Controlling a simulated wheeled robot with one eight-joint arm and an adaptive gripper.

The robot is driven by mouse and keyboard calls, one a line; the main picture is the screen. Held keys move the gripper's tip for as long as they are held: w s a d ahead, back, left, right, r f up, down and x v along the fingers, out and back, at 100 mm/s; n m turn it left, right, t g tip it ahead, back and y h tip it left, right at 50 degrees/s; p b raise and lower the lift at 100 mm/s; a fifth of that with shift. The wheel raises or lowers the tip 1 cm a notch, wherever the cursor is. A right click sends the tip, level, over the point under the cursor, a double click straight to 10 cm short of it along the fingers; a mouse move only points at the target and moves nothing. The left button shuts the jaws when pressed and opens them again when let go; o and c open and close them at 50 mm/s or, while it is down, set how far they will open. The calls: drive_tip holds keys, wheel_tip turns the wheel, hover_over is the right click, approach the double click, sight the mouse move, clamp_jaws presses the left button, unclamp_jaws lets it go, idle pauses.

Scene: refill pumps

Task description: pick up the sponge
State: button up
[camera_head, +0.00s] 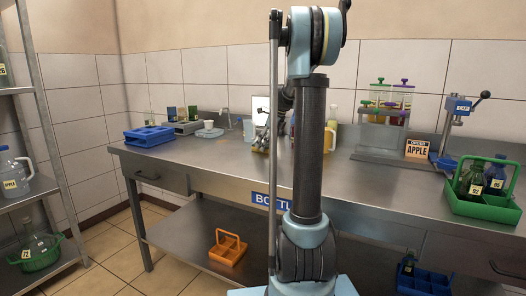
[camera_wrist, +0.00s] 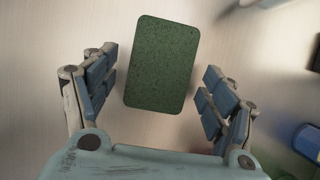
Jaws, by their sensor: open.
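A dark green speckled sponge (camera_wrist: 161,63) with rounded corners lies flat on the pale metal surface in the wrist view. My gripper (camera_wrist: 159,78) is open, with one finger to the left of the sponge and one to the right. Gaps show between the sponge and both fingers. I cannot tell how far above the surface the fingers are. In the head view my arm hides much of the middle of the counter, and I cannot make out the sponge there.
The steel counter (camera_head: 215,160) holds a blue crate (camera_head: 149,136) at left, and a pump stand (camera_head: 388,143), an apple sign (camera_head: 417,149) and a green crate with bottles (camera_head: 484,209) at right. A blue object (camera_wrist: 306,141) lies right of my gripper.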

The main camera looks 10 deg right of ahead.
drive_tip(key=shift+a+f, duration=0.1)
drive_tip(key=shift+f, duration=0.1)
drive_tip(key=c, duration=0.8)
drive_tip(key=shift+c, duration=0.2)
wheel_tip(320, 180, up, 10)
drive_tip(key=shift+o, duration=0.9)
drive_tip(key=c, duration=0.4)
drive_tip(key=shift+s, duration=0.1)
